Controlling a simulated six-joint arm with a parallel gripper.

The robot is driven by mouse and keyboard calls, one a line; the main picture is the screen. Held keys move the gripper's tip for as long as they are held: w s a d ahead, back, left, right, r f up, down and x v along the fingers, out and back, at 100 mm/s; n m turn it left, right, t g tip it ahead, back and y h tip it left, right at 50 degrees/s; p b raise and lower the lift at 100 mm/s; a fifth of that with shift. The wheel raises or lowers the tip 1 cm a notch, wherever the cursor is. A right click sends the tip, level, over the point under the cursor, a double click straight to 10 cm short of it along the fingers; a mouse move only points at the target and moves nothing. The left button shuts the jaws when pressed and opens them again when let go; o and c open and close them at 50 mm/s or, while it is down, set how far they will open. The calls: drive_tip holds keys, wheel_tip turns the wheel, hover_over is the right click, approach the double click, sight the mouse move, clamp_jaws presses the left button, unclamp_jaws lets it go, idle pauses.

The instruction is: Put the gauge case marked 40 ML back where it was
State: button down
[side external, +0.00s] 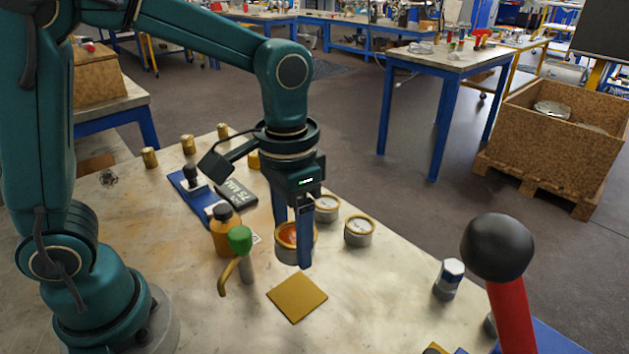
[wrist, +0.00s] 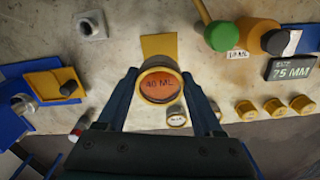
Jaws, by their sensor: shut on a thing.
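The gauge case marked 40 ML (wrist: 160,84) has a brass-coloured rim and an orange face; in the side view it is the orange-faced case (side external: 289,239). My gripper (side external: 293,249) is shut on it, with one finger on each side, as the wrist view shows too (wrist: 160,80). The case looks upright; I cannot tell for certain whether it touches the table. Two pale-faced gauge cases stand behind and to its right in the side view, one farther back (side external: 327,208) and one nearer (side external: 359,231). A flat yellow square (side external: 297,296) lies bare in front of the held case.
A green-topped part (side external: 239,240) and an orange bottle (side external: 223,235) stand close left of my gripper. A dark 75 MM block (side external: 237,194) and several brass cylinders (side external: 188,145) lie behind. A red lever with a black ball (side external: 497,248) rises at the right.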

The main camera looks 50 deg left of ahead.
sight(296, 295)
drive_tip(key=shift+f, duration=4.8)
drive_tip(key=shift+f, duration=0.1)
drive_tip(key=shift+c, duration=0.2)
unclamp_jaws()
drive_tip(key=shift+f, duration=0.1)
